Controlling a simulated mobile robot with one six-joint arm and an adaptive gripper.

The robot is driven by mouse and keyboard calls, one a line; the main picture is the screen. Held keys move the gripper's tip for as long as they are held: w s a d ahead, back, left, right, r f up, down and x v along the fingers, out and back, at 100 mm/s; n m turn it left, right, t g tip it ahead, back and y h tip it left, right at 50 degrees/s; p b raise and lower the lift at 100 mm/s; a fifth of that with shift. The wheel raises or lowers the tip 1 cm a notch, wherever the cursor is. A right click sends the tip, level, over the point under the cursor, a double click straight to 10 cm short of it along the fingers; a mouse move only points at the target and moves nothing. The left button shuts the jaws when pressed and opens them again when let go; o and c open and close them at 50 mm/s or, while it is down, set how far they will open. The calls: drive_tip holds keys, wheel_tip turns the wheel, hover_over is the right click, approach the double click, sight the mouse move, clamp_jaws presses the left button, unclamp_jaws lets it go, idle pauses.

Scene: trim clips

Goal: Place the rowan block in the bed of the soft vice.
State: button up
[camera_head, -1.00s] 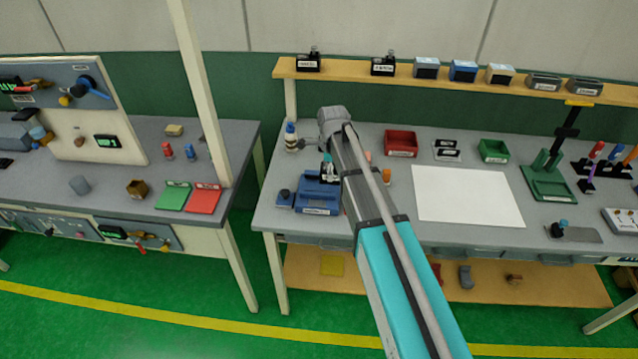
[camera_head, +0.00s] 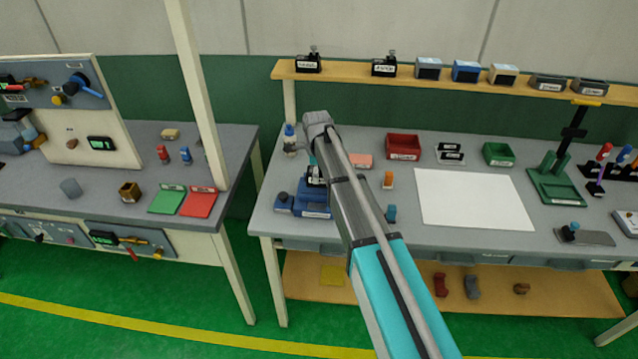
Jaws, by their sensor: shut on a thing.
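My gripper (camera_head: 294,149) is small and partly in view at the left of my grey wrist, over the back left of the right-hand bench. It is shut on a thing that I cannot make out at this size. A blue device with a side knob, seemingly the soft vice (camera_head: 313,211), stands on the bench's left part, nearer the front than my gripper. My arm crosses in front of its right side, so its bed is largely hidden. I cannot clearly pick out the rowan block.
A bottle with a blue top (camera_head: 289,131) stands right behind my gripper. A red bin (camera_head: 403,147), a green bin (camera_head: 497,154) and a white sheet (camera_head: 470,198) lie to the right. A shelf (camera_head: 440,79) with several small devices runs above the bench. A post (camera_head: 198,90) rises at the left.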

drive_tip(key=shift+w+a+f+b, duration=0.3)
drive_tip(key=shift+w+f+b, duration=0.05)
drive_tip(key=shift+f+b, duration=1.7)
drive_tip(key=shift+f, duration=0.1)
drive_tip(key=o, duration=1.1)
drive_tip(key=shift+c, duration=0.2)
drive_tip(key=shift+r, duration=0.25)
wheel_tip(320, 180, up, 12)
drive_tip(key=p, duration=1.2)
